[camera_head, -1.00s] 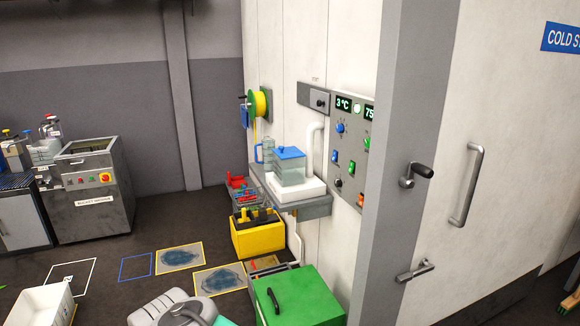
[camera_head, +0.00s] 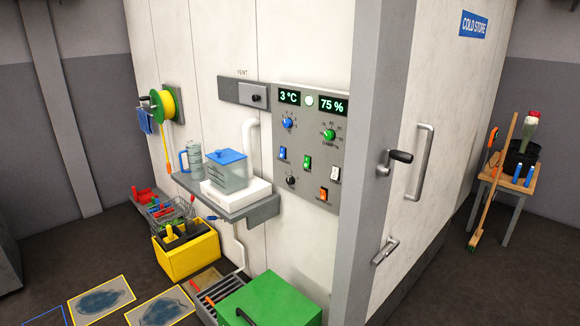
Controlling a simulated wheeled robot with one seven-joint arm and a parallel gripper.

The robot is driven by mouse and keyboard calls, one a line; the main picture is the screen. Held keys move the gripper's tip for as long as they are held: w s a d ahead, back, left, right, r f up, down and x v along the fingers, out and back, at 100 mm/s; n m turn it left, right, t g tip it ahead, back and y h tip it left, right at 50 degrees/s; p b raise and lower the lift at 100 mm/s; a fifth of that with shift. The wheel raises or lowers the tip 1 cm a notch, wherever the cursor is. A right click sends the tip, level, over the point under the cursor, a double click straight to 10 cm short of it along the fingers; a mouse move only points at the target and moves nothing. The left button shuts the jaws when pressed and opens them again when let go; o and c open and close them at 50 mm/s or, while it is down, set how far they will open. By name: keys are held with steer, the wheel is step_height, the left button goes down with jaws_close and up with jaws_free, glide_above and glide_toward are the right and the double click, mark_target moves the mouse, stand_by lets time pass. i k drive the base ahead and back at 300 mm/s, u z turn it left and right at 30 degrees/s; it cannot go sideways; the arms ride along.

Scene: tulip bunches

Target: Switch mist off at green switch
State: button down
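The green switch (camera_head: 307,162) is a small rocker on the grey control panel (camera_head: 268,195) on the cold store's white wall. It sits between a blue switch (camera_head: 282,153) on its left and a white switch (camera_head: 335,174) on its right. An orange switch (camera_head: 323,194) is lower right. Its rocker position is too small to tell. A blue knob (camera_head: 288,123), a green knob (camera_head: 329,134) and a black knob (camera_head: 291,181) are also on the panel. The displays above read 3 °C and 75 %. My gripper is not in view.
A shelf (camera_head: 262,211) with a blue-lidded clear tank (camera_head: 228,172) on a white base juts out left of the panel. Below stand a green-lidded box (camera_head: 268,300) and a yellow crate (camera_head: 190,258). A grey post (camera_head: 366,150) and a door handle (camera_head: 425,170) are to the right.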

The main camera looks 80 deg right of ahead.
mark_target(306, 164)
steer(key=z, duration=0.55)
steer(key=i, duration=0.8)
steer(key=z, duration=1.35)
steer(key=i, duration=0.3)
steer(key=z, duration=0.2)
